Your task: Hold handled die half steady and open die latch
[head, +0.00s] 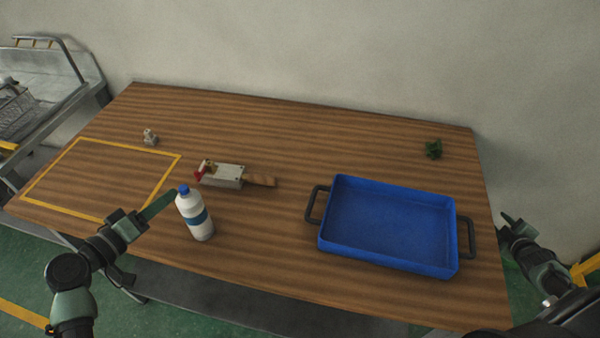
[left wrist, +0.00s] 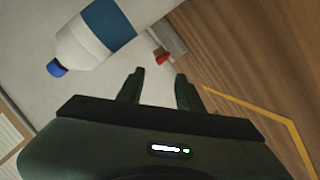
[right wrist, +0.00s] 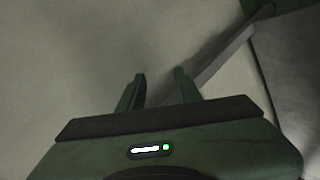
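The die (head: 222,176) is a pale metal block lying on the wooden table, left of the middle. A wooden handle (head: 260,180) sticks out to its right, and a red latch part (head: 199,175) is at its left end. The red part also shows in the left wrist view (left wrist: 162,57). My left gripper (head: 160,205) is open and empty, at the table's front left, short of the die and left of the bottle. Its two fingers stand apart in the left wrist view (left wrist: 158,88). My right gripper (head: 509,222) is open and empty, beyond the table's right edge, far from the die.
A white bottle (head: 196,218) with a blue cap stands between my left gripper and the die's front. A blue tray (head: 390,222) with black handles fills the right front. A small metal piece (head: 150,137) and a green object (head: 433,149) lie farther back. Yellow tape (head: 160,188) marks the left.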

